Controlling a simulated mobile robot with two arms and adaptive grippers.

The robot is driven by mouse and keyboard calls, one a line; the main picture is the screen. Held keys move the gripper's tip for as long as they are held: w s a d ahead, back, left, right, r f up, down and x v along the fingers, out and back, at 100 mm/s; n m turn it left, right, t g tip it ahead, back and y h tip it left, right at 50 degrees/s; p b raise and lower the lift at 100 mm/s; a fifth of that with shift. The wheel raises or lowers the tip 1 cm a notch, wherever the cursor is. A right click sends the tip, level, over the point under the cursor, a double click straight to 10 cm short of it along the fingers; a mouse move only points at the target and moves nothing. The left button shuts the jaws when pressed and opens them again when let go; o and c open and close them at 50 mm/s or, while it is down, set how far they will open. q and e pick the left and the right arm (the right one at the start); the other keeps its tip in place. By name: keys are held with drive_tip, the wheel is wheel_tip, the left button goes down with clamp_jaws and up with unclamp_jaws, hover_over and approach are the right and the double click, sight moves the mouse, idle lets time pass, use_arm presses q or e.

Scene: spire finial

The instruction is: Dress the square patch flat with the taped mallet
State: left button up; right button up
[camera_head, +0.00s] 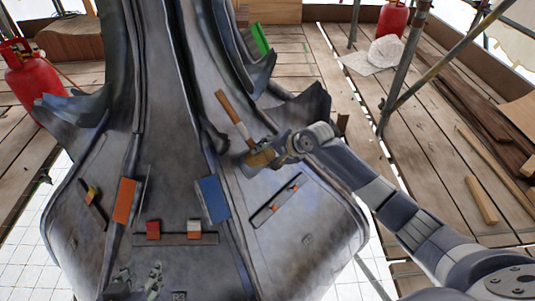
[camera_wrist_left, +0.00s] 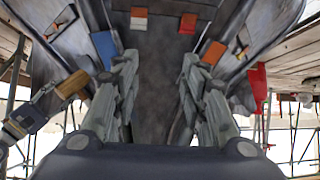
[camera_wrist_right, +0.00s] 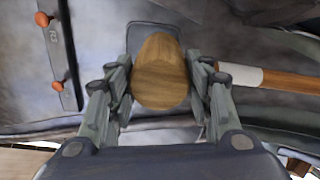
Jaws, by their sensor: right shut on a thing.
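The taped mallet has a wooden head (camera_wrist_right: 160,75) and a handle with a white tape band (camera_wrist_right: 248,74); its handle (camera_head: 234,113) slants up-left in the head view. My right gripper (camera_head: 262,157) is shut on the head, which sits between its fingers (camera_wrist_right: 155,95) in the right wrist view. The square patch (camera_wrist_right: 138,40), a grey plate with rounded corners, lies behind the head and is partly hidden by it. I cannot tell whether they touch. My left gripper (camera_wrist_left: 159,75) is open and empty, low over the metal front; it shows at the bottom in the head view (camera_head: 140,278).
The grey metal spire fills the middle. Orange (camera_head: 125,200) and blue (camera_head: 211,198) blocks, a red block (camera_head: 153,229) and a bar with orange pegs (camera_head: 277,200) sit on it. Red gas bottles (camera_head: 35,82) and scaffold poles (camera_head: 400,65) stand around on the plank deck.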

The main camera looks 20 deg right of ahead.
drive_tip(key=shift+w, duration=0.1)
idle(0.3)
drive_tip(key=b+x, duration=0.1)
drive_tip(key=x, duration=0.3)
drive_tip(key=shift+r, duration=0.1)
use_arm(q)
drive_tip(key=w+d+r+t+h, duration=0.1)
drive_tip(key=w+d+r+t, duration=0.1)
drive_tip(key=w+r+t, duration=0.1)
wheel_tip(320, 180, up, 3)
drive_tip(key=shift+w+f+t, duration=0.1)
drive_tip(key=shift+w+t, duration=0.3)
drive_tip(key=shift+w, duration=0.35)
drive_tip(key=shift+s+f, duration=0.1)
